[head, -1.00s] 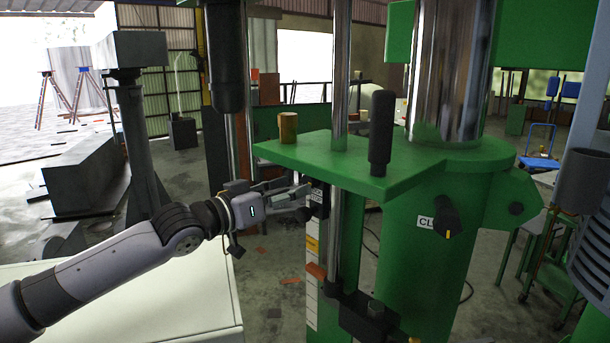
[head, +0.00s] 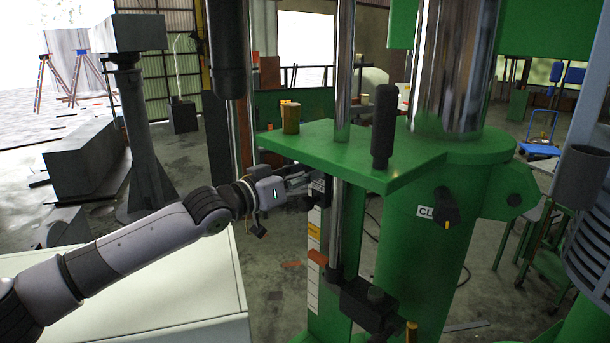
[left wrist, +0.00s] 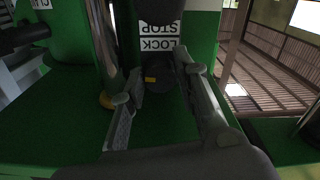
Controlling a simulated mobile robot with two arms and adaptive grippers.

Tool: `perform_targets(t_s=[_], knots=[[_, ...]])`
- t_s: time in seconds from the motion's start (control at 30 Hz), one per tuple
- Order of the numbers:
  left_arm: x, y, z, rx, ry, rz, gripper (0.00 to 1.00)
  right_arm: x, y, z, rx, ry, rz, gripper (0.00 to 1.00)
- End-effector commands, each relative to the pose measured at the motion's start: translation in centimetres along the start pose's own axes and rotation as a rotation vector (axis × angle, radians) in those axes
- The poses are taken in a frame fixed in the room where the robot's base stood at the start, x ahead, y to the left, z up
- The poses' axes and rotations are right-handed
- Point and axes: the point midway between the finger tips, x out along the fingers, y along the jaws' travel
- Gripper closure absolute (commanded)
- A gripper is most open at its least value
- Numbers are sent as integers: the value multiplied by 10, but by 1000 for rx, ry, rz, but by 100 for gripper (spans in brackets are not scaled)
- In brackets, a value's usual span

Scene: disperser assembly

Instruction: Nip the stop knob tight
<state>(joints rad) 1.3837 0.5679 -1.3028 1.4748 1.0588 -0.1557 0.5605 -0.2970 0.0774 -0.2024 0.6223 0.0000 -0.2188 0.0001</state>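The stop knob (left wrist: 160,72) is dark with a small yellow mark, below a white LOCK STOP label (left wrist: 159,38) in the left wrist view. My left gripper (left wrist: 160,82) is open, with one finger on each side of the knob; I cannot tell whether either finger touches it. In the head view my left gripper (head: 304,179) reaches from the left to the dark block (head: 318,187) under the green plate, beside the polished rod. The fingers partly hide that spot there. My right gripper is not in view.
The green plate (head: 340,158) overhangs the gripper closely. A black upright handle (head: 384,125) and a brass-coloured cylinder (head: 290,118) stand on it. A second black knob (head: 446,208) sits on the green column at right. A pale cabinet top (head: 190,290) lies under my left arm.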

Motion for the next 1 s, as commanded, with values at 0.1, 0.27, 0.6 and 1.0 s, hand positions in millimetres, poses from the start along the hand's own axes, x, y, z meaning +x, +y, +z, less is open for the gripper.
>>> perform_targets(t_s=[0.1, 0.27, 0.6, 1.0], knots=[[0, -2, 0, 0, -1, -3, 83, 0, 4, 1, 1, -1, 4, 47], [0, -2, 0, 0, 0, -3, 94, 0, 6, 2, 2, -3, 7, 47], [0, -2, -1, 17, 0, -4, 100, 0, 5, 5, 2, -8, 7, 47], [-1, -3, -2, 248, 0, -4, 100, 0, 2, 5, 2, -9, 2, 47]])
